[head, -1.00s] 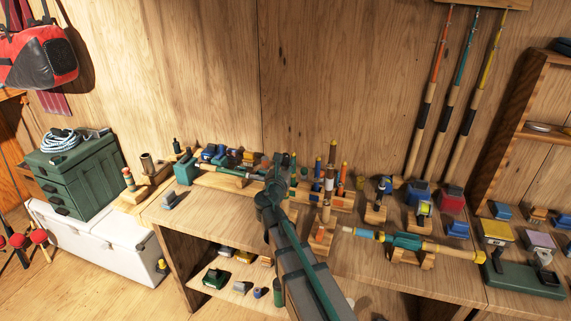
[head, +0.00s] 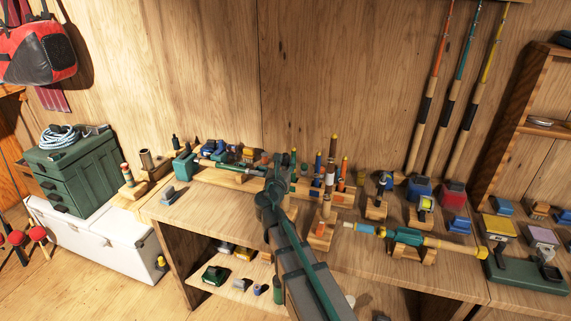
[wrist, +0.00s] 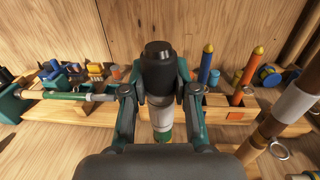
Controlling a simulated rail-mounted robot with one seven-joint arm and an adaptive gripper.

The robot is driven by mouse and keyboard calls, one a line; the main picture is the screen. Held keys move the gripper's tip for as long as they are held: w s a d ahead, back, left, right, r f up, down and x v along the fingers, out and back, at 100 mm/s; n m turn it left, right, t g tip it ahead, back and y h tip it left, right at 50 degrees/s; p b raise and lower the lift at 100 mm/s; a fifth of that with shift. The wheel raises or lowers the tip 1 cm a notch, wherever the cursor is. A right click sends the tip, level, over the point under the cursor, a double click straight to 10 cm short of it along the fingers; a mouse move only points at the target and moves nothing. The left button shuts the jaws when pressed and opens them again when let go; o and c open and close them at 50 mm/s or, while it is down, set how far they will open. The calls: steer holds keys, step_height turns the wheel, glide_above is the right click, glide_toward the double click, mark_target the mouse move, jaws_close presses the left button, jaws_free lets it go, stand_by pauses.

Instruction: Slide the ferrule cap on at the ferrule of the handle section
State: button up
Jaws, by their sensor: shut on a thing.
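My gripper (wrist: 161,100) is shut on an upright dark-topped grey cylinder, which I take to be the ferrule cap (wrist: 158,65). A white and green part shows below it between the fingers; I cannot tell whether it belongs to the same piece. In the head view my gripper (head: 274,172) is over the bench, and the held piece is hard to make out. A cork and green rod section, likely the handle section (wrist: 60,96), lies level at the left. Its grey end points towards the left finger and appears apart from the held piece. It also shows in the head view (head: 225,166).
A rack (wrist: 235,110) with upright floats is behind. Another rod (head: 430,243) lies on a wooden cradle at the right. Small boxes and reels crowd the bench; its front left is clearer.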

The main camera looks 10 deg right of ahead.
steer(key=shift+f, duration=0.15)
steer(key=o, duration=1.1)
steer(key=shift+s, duration=0.1)
steer(key=v, duration=1.2)
